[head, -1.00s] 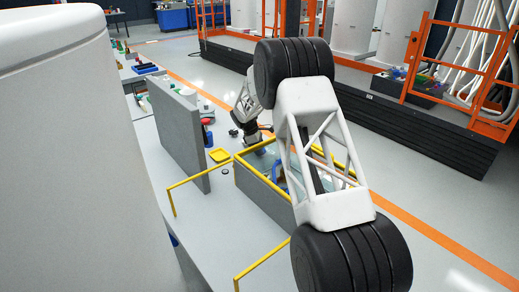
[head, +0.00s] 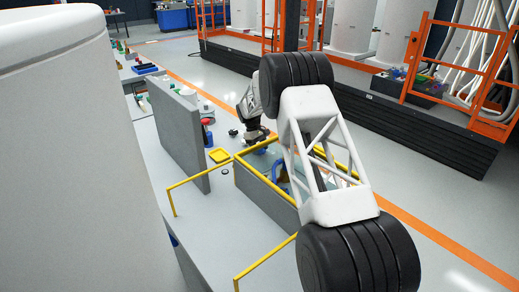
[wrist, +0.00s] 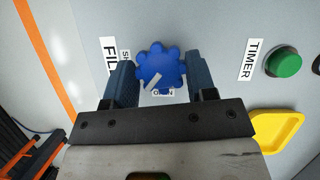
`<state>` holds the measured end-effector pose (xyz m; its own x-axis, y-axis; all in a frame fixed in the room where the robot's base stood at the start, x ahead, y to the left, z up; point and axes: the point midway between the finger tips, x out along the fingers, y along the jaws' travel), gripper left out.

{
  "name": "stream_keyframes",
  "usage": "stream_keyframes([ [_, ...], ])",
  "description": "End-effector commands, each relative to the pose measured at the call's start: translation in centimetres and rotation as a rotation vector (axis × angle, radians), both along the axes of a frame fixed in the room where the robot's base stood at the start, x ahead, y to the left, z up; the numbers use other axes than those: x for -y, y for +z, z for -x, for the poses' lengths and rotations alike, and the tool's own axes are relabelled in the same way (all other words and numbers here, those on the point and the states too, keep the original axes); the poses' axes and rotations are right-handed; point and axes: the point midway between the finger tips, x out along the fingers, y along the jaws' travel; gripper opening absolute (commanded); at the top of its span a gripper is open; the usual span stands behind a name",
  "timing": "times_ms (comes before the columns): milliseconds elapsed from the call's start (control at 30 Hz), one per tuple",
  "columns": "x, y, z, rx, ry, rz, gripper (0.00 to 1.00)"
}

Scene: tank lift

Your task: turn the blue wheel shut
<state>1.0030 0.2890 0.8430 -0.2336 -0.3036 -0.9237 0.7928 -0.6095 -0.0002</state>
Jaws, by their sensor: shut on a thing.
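The blue wheel (wrist: 160,68) is a lobed knob with a white pointer line. In the wrist view it sits between the two fingers of my gripper (wrist: 160,80), which is shut on it. The pointer slants from upper right to lower left. A label below the wheel is partly covered, and another label on its left starts with "FIL" and is partly hidden by a finger.
A green button (wrist: 284,62) beside a "TIMER" label and a yellow tray (wrist: 278,131) lie to the right in the wrist view. In the head view a grey upright panel (head: 178,135) and the yellow rail (head: 210,178) stand near the arm.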

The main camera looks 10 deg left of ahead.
Motion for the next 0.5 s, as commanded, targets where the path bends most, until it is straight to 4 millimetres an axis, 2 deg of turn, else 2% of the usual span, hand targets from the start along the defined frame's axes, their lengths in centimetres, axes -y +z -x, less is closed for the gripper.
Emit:
stream_keyframes([
  [500, 0.18, 0.03, -0.11, 0.000, -0.490, 0.000, 0.28],
])
